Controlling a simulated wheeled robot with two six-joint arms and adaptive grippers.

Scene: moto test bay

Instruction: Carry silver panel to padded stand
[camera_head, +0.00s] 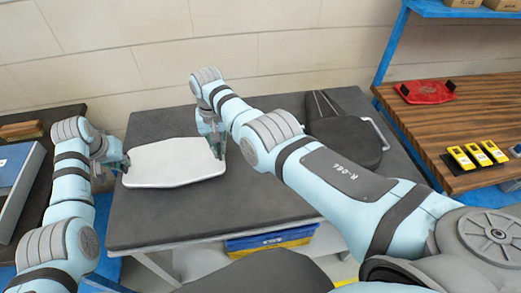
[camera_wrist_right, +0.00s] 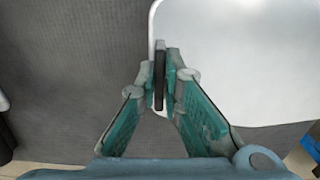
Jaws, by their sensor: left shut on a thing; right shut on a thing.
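The silver panel (camera_head: 175,163) is a pale flat plate with cut corners, level over the dark padded table top (camera_head: 150,218) in the head view. I cannot tell whether it touches the surface. My left gripper (camera_head: 124,163) is shut on its left edge. My right gripper (camera_head: 219,149) is shut on its right edge. In the right wrist view the panel (camera_wrist_right: 245,60) fills the upper right, and the right gripper's fingers (camera_wrist_right: 165,78) close on its edge. No separate thing is clearly a padded stand, unless it is this dark table.
A black bag-like seat (camera_head: 345,140) with a metal bar lies at the table's right. A wooden bench (camera_head: 440,130) at right holds a red part (camera_head: 427,92) and yellow devices (camera_head: 478,154). A blue case (camera_head: 15,175) stands at far left. A blue and yellow bin (camera_head: 270,240) sits below.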

